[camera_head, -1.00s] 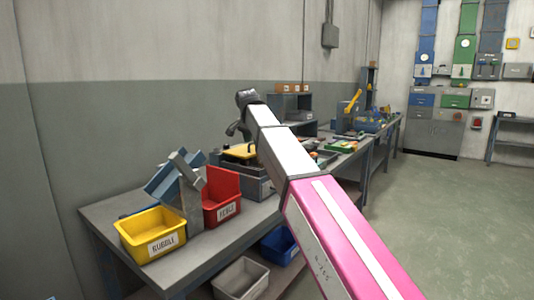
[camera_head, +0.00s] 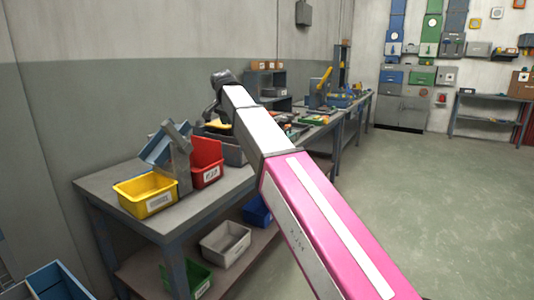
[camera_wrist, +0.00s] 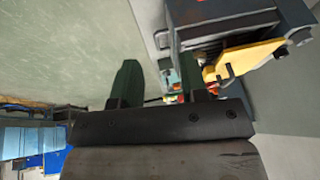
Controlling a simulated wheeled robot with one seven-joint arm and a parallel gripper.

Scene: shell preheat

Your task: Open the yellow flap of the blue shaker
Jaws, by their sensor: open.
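In the wrist view, a yellow flap (camera_wrist: 252,55) with a small dark handle sits on the side of a grey-blue body (camera_wrist: 238,14), which I take to be the shaker. My gripper (camera_wrist: 165,82) is open and empty, its two dark fingers apart. The flap lies just to the right of the right finger, with no clear contact. In the head view, the yellow flap (camera_head: 218,126) shows small on the bench beyond the red bin, partly hidden by my arm. My gripper (camera_head: 211,106) is above it, too small to make out its fingers.
A yellow bin (camera_head: 146,194), a red bin (camera_head: 207,164) and a tilted blue-grey stand (camera_head: 178,160) are on the near end of the bench (camera_head: 218,192). More bins are on the shelf below. The floor (camera_head: 410,200) to the right is clear.

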